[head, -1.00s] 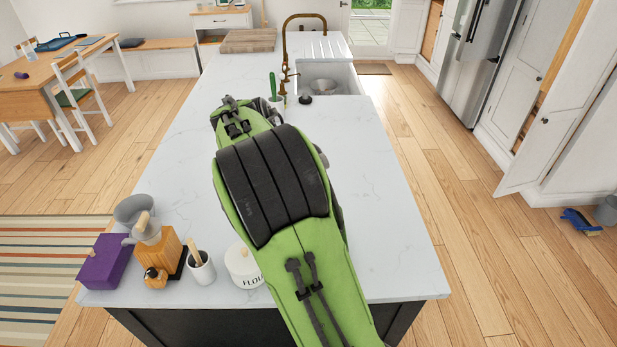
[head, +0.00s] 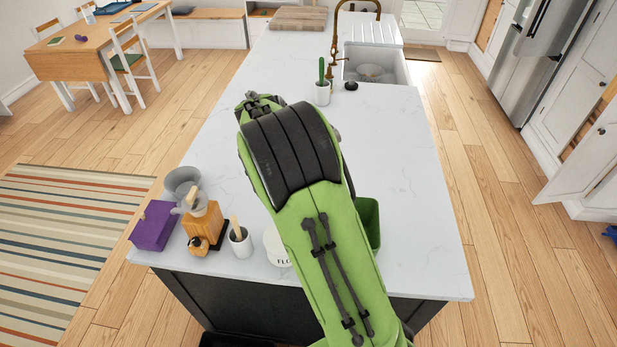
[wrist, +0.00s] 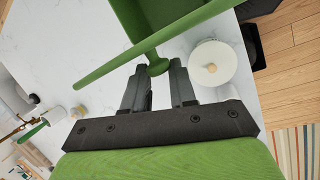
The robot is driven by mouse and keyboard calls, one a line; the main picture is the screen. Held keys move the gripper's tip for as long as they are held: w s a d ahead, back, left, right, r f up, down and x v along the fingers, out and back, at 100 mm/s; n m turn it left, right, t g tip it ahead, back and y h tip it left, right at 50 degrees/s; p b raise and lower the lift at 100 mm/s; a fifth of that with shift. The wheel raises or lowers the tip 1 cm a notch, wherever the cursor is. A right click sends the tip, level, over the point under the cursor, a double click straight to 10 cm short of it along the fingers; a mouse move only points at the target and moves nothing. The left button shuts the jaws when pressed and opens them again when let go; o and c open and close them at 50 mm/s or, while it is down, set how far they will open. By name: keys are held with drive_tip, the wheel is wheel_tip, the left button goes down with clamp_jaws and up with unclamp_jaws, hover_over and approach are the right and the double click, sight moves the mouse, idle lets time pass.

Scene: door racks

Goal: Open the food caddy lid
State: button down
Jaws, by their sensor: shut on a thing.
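The green food caddy (head: 368,222) stands on the white worktop, partly hidden behind my arm in the head view. In the wrist view its green box (wrist: 155,18) is at the top, and the inside appears to show. The green lid (wrist: 110,70) shows edge-on as a long slanting bar, tilted up from the box. A round green knob (wrist: 158,67) sticks out from the lid. My gripper (wrist: 158,82) has its two fingers on either side of this knob and is shut on it. The head view hides my gripper behind my arm.
A white flour canister (wrist: 213,64) stands close beside my gripper. The worktop (head: 400,165) right of my arm is clear.

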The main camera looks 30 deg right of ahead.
drive_tip(key=shift+s+a+f, duration=0.2)
drive_tip(key=shift+a+f, duration=0.05)
drive_tip(key=shift+f, duration=0.05)
drive_tip(key=c, duration=0.9)
unclamp_jaws()
drive_tip(key=shift+r, duration=0.15)
drive_tip(key=shift+s+r, duration=0.1)
drive_tip(key=p+v, duration=0.3)
drive_tip(key=v, duration=1.2)
drive_tip(key=shift+r, duration=0.35)
drive_tip(key=shift+a+f, duration=0.1)
